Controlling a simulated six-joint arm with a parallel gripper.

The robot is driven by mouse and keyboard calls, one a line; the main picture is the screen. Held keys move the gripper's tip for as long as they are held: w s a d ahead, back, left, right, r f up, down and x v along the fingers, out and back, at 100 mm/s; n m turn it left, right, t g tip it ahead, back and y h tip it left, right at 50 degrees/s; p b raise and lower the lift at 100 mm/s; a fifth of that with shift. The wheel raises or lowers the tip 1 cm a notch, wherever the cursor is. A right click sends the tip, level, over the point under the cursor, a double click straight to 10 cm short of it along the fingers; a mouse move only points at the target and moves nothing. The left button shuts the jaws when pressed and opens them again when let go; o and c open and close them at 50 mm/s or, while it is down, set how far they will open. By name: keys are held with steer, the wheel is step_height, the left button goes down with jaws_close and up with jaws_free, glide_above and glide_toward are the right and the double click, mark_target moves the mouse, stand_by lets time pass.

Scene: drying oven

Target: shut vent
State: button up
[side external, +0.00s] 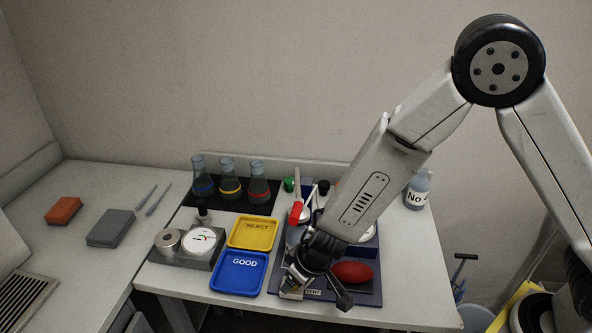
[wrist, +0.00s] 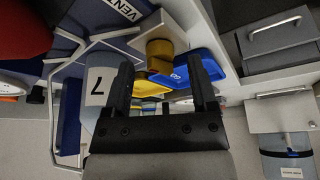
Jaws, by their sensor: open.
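A white label reading VENT (side external: 313,292) lies at the front edge of a dark blue panel (side external: 370,298); the wrist view shows the label too (wrist: 124,9). Next to it in the wrist view is a brass, knob-like fitting (wrist: 159,48), just beyond my fingertips and roughly in line with the gap between them. My gripper (wrist: 161,68) is open, with no object visible held between its fingers. In the side view my gripper (side external: 294,281) is low over the panel's front left corner, beside the label, and hides the fitting. I cannot tell the vent's setting.
A red bulb (side external: 352,272) lies right of my gripper. A blue GOOD tray (side external: 239,285) and a yellow REJECT tray (side external: 252,245) stand left. A round gauge (side external: 199,242) and several flasks (side external: 229,185) are farther left and back. A labelled bottle (side external: 417,190) stands at the back right.

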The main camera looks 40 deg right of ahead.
steer(key=v, duration=0.6)
steer(key=shift+s+r, duration=0.2)
steer(key=shift+r, duration=0.1)
stand_by(0.8)
steer(key=shift+d, duration=0.1)
stand_by(0.4)
